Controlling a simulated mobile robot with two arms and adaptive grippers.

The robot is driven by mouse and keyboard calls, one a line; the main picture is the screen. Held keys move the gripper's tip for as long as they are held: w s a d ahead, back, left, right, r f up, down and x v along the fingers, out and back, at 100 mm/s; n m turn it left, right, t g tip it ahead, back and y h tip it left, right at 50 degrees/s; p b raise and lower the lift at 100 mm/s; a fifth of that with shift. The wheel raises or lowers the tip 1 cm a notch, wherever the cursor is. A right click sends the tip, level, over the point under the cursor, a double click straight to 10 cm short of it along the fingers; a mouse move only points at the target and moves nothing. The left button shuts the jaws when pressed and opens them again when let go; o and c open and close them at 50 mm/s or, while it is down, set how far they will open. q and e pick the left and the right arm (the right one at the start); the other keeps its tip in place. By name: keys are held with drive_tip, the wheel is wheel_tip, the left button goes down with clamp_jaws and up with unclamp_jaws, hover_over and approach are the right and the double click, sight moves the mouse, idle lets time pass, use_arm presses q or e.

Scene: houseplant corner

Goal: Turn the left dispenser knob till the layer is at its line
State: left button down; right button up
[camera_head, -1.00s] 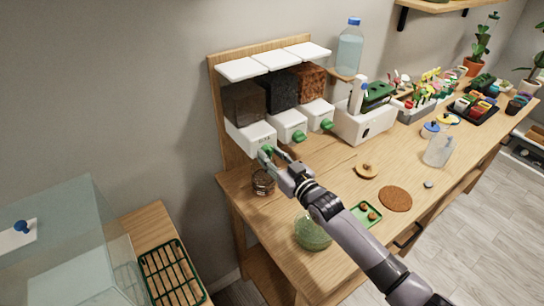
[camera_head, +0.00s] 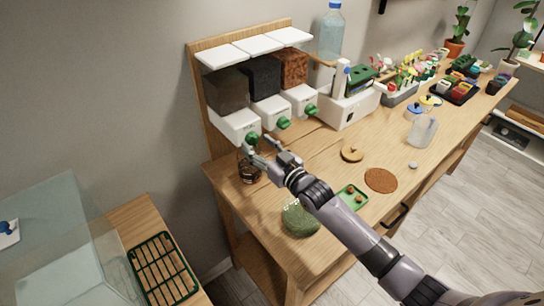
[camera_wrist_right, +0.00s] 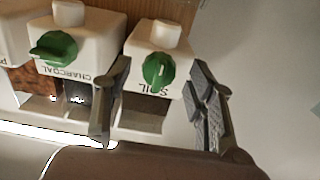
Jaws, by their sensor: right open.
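The left dispenser (camera_head: 238,124) is a white box under a clear bin of dark soil. Its green knob (camera_head: 252,138) is on the front; in the right wrist view the knob (camera_wrist_right: 158,70) is above the SOIL label, turned upright in the picture. My right gripper (camera_head: 260,149) is open just in front of and below this knob. In the wrist view its fingers lie either side of the knob, and neither visibly touches it. A glass jar (camera_head: 248,170) stands below the dispenser with dark reddish-brown contents; its line and layer height are too small to tell. My left gripper is out of view.
The charcoal dispenser's knob (camera_head: 284,123) is close beside on the right, with a third knob (camera_head: 311,109) beyond. A green mossy bowl (camera_head: 300,218), a small green tray (camera_head: 351,197), a wooden lid (camera_head: 352,154) and a brown disc (camera_head: 381,180) lie on the bench.

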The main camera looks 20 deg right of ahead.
drive_tip(key=v, duration=1.1)
drive_tip(key=shift+f, duration=0.1)
